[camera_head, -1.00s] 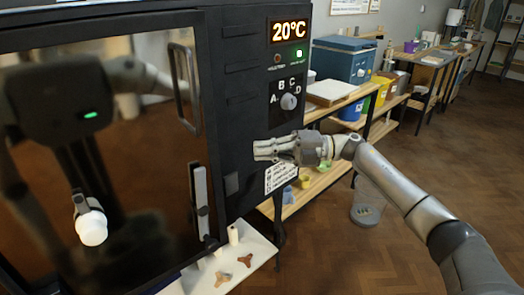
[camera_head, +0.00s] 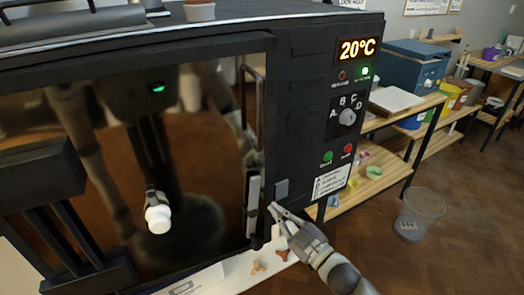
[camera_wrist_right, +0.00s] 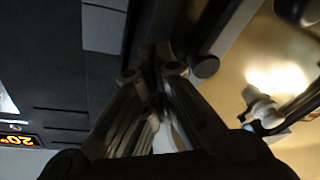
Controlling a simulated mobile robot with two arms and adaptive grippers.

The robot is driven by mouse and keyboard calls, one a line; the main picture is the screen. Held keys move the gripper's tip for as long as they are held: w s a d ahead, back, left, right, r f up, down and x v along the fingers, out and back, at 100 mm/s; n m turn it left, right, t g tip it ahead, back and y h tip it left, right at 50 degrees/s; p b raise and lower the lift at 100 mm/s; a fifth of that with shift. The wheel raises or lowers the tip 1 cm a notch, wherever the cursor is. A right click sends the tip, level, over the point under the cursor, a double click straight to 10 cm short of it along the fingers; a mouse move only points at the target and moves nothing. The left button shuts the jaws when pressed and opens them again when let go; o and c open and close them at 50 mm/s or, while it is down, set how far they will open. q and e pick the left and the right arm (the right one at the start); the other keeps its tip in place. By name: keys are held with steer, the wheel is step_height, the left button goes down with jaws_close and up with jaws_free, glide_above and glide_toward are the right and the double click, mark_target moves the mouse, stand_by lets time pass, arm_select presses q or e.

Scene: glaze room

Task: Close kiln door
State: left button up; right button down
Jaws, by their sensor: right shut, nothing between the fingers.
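The kiln door (camera_head: 200,130) is a large dark reflective panel filling the left of the head view. It looks in or close to its frame; I cannot tell whether a narrow gap remains. A tall bar handle (camera_head: 247,100) and a grey latch (camera_head: 253,200) sit along its right edge. My right gripper (camera_head: 276,211) is shut and empty, close to the latch's lower right; contact is unclear. In the right wrist view its fingertips (camera_wrist_right: 155,74) are near the dark door edge. My left gripper is not in view.
The kiln's control panel (camera_head: 348,105) reads 20°C. A white shelf (camera_head: 237,273) with small brown pieces lies below the door. A wooden shelf unit (camera_head: 375,185) and a clear bin (camera_head: 418,215) stand at right. The floor beyond is open.

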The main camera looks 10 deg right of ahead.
steer(key=s+a+r+m+h+p, duration=0.25)
steer(key=s+r+m, duration=0.2)
steer(key=r, duration=0.25)
steer(key=m+h+p, duration=0.2)
steer(key=m+p, duration=0.2)
glide_toward(258, 159)
steer(key=p+x, duration=0.4)
steer(key=x, duration=0.1)
steer(key=shift+w+a+r, duration=0.15)
steer(key=shift+w+a, duration=0.05)
steer(key=shift+w, duration=0.1)
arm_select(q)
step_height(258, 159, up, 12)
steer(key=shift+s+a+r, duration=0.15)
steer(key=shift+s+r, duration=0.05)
arm_select(e)
steer(key=shift+x, duration=0.8)
